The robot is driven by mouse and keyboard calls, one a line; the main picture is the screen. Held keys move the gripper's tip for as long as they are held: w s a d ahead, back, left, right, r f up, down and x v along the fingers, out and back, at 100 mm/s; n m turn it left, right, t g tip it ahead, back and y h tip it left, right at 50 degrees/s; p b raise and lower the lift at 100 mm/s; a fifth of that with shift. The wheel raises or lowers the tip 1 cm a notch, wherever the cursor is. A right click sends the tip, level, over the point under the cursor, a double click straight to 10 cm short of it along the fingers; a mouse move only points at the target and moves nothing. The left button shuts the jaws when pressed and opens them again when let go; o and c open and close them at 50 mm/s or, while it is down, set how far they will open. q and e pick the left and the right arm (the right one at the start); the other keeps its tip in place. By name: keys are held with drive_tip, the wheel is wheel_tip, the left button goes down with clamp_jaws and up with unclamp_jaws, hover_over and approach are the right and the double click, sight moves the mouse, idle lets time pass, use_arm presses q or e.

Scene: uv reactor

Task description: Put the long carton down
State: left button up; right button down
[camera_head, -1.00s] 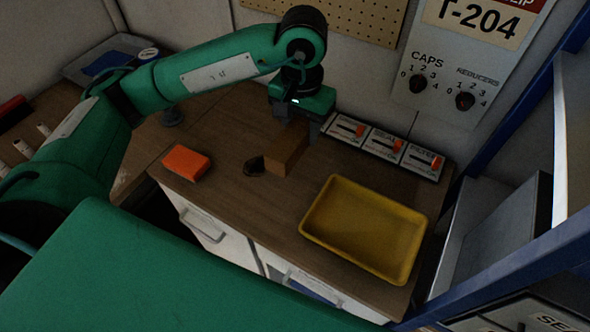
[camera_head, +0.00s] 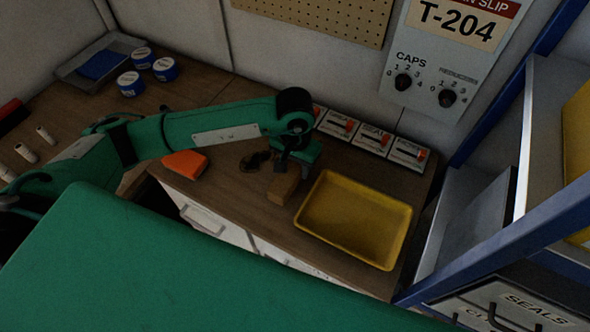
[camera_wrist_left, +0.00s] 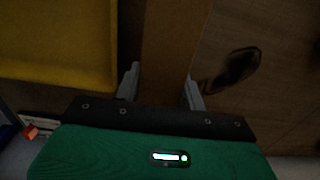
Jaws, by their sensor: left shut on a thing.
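The long carton (camera_head: 284,186) is a brown box at the left side of the yellow tray in the head view. My left gripper (camera_head: 291,166) is above it and shut on it. In the left wrist view the carton (camera_wrist_left: 172,45) runs up from between the two fingers of my left gripper (camera_wrist_left: 160,88). The carton appears low over the wooden worktop; I cannot tell whether it touches the wood. My right gripper is not in view.
The yellow tray (camera_head: 355,222) looks empty and lies right of the carton. An orange block (camera_head: 184,163) and a small dark object (camera_head: 255,160) lie to the left. A blue-framed shelf (camera_head: 500,240) stands at right.

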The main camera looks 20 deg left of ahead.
sight(295, 174)
use_arm(q)
wheel_tip(295, 174, down, 3)
drive_tip(key=shift+f+p, duration=0.1)
drive_tip(key=shift+p, duration=0.45)
drive_tip(key=shift+f, duration=0.25)
drive_tip(key=shift+f, duration=0.1)
drive_tip(key=shift+f+b, duration=0.1)
drive_tip(key=shift+b, duration=0.2)
drive_tip(key=o, duration=1)
drive_tip(key=shift+c, duration=0.2)
